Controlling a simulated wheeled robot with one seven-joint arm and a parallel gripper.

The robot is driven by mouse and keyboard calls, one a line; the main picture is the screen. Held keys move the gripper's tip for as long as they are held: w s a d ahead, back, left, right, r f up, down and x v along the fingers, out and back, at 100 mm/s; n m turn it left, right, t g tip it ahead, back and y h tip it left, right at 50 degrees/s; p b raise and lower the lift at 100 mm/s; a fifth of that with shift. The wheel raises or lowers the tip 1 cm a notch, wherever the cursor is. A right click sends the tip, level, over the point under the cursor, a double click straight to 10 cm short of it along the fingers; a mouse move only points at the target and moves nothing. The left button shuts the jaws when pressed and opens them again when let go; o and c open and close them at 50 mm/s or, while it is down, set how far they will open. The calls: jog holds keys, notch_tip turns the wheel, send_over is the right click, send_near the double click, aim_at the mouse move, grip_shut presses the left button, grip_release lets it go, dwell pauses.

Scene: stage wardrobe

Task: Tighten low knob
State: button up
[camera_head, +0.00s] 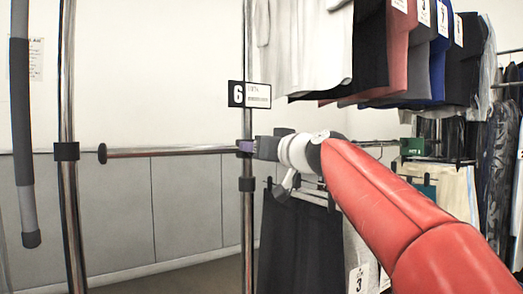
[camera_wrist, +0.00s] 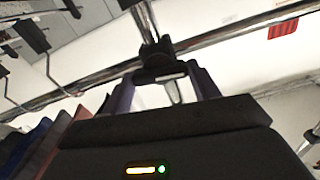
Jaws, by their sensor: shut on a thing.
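My gripper (camera_head: 247,147) is at the upright chrome post, where a horizontal rail (camera_head: 175,151) meets it. In the wrist view the two purple fingers of my gripper (camera_wrist: 163,76) reach along both sides of a black knob (camera_wrist: 160,69) and are shut on it. The knob sits at the crossing of the chrome tubes. In the head view the knob is mostly hidden by my fingers.
A sign with a 6 (camera_head: 249,95) is on the post above my gripper. Dark trousers (camera_head: 297,240) hang below my arm, and shirts (camera_head: 310,45) hang above. Another chrome post (camera_head: 70,205) and a grey hanging bar (camera_head: 23,130) stand left.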

jog(key=shift+w+d+f+m+p, duration=0.1)
jog(key=shift+m+p, duration=0.4)
jog(key=shift+m, duration=3.55)
jog(key=shift+d+f+m+p, duration=0.1)
jog(key=shift+m+p, duration=0.4)
jog(key=shift+m, duration=3.55)
jog(key=o, duration=1)
jog(key=b+v, duration=0.2)
jog(key=v, duration=0.5)
jog(key=shift+s+d, duration=0.2)
jog(key=shift+s, duration=0.15)
